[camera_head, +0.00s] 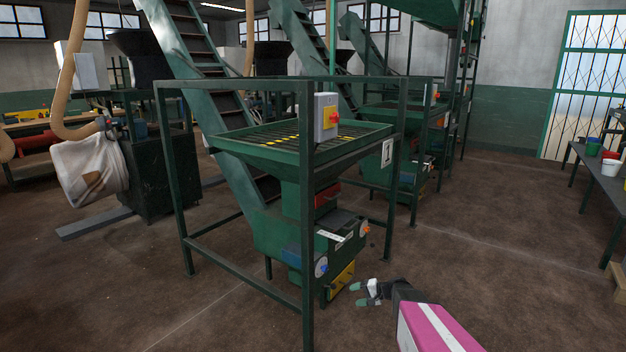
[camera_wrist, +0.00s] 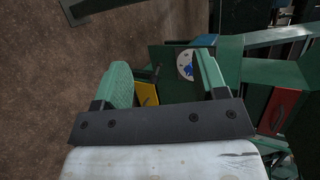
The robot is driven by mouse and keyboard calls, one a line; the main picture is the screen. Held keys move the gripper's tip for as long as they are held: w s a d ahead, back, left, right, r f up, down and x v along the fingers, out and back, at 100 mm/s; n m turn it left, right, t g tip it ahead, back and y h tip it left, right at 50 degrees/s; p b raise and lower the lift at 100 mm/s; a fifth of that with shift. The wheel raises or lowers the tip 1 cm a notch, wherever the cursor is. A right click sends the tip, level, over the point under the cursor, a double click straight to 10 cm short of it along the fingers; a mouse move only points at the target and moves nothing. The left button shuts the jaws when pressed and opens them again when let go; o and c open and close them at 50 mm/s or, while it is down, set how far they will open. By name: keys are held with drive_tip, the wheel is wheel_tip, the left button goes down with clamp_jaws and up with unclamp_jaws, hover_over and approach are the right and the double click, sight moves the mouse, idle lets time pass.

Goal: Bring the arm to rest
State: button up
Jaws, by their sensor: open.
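My gripper (camera_head: 360,294) is at the lower middle of the head view, just right of the green hopper machine's base. Its two green fingertips are apart and nothing is seen between them. In the wrist view my gripper (camera_wrist: 163,80) shows both green fingers spread. A yellow panel (camera_wrist: 146,94) of the machine and a white disc with a blue centre (camera_wrist: 186,64) show between or just beyond the fingers. My arm, with a pink and white cover, comes in from the bottom right of the head view.
The green hopper machine (camera_head: 300,140) stands in a frame with upright posts near my gripper. A white bulk bag (camera_head: 90,170) hangs at the left. A grey table (camera_head: 600,180) with buckets is at the right. The brown floor between the machine and table is clear.

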drive_tip(key=s+r+n+g+h, duration=0.2)
drive_tip(key=s+r+h, duration=0.4)
drive_tip(key=s, duration=0.4)
drive_tip(key=s+r+n+g+h, duration=0.1)
drive_tip(key=s+r+n+h, duration=0.2)
drive_tip(key=s+r+h, duration=0.3)
drive_tip(key=s+r, duration=0.2)
drive_tip(key=s, duration=0.3)
drive_tip(key=shift+s+d+r+g, duration=0.15)
drive_tip(key=shift+s+r+g, duration=0.1)
drive_tip(key=shift+g, duration=0.15)
